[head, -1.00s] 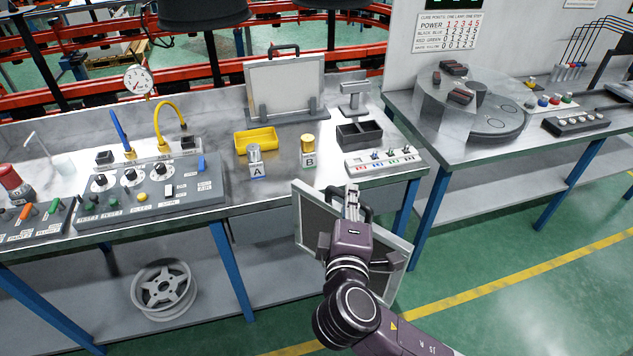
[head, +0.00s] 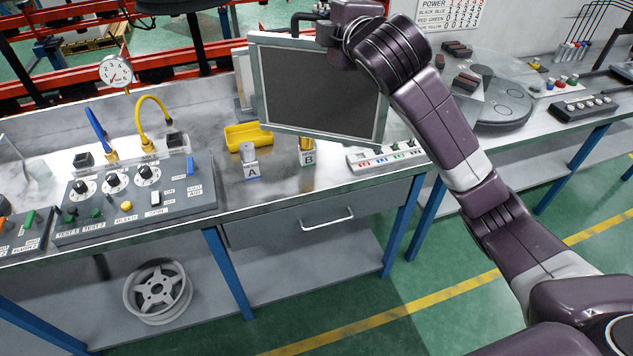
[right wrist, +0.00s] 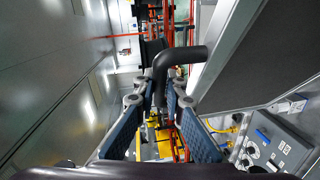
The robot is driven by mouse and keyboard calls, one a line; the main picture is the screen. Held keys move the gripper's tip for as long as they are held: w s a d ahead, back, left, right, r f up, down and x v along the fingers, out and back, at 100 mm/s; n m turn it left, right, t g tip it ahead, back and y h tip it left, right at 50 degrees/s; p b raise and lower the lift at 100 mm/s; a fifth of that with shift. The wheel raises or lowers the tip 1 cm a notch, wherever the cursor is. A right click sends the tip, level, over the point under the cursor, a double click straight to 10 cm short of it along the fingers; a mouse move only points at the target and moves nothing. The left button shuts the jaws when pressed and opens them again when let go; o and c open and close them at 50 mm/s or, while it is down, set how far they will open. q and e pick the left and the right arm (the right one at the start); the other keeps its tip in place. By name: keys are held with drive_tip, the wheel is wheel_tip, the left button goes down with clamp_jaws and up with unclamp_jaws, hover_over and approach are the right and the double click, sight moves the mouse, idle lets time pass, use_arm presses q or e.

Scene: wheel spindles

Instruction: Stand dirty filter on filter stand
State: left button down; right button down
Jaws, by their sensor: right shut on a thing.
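The dirty filter (head: 325,90) is a dark grey panel in a pale metal frame, raised above the bench and slightly tilted. My right gripper (head: 322,14) is shut on its black handle (head: 302,18) at the top edge. In the right wrist view the bent handle (right wrist: 180,62) lies between the fingers (right wrist: 158,98), and the dark panel (right wrist: 270,70) is at the right. A lighter framed panel (head: 242,85) stands behind the held filter, with only its left edge showing. The filter stand is hidden behind the held filter. My left gripper is not in view.
A yellow tray (head: 247,136), block A (head: 251,168) and block B (head: 307,156) are on the bench near the filter's lower edge. A switch strip (head: 385,157) is at its lower right. A gauge (head: 116,72) and hoses stand left.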

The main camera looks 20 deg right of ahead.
drive_tip(key=shift+w+r, duration=0.1)
drive_tip(key=shift+r, duration=0.3)
drive_tip(key=p, duration=0.1)
hover_over(322, 107)
drive_tip(key=f, duration=1.4)
drive_tip(key=shift+w+f, duration=0.1)
drive_tip(key=shift+w, duration=0.25)
wheel_tip(322, 107, down, 5)
drive_tip(key=shift+f, duration=0.2)
drive_tip(key=c, duration=2.4)
unclamp_jaws()
drive_tip(key=shift+f, duration=0.2)
drive_tip(key=o, duration=0.4)
drive_tip(key=shift+r, duration=0.1)
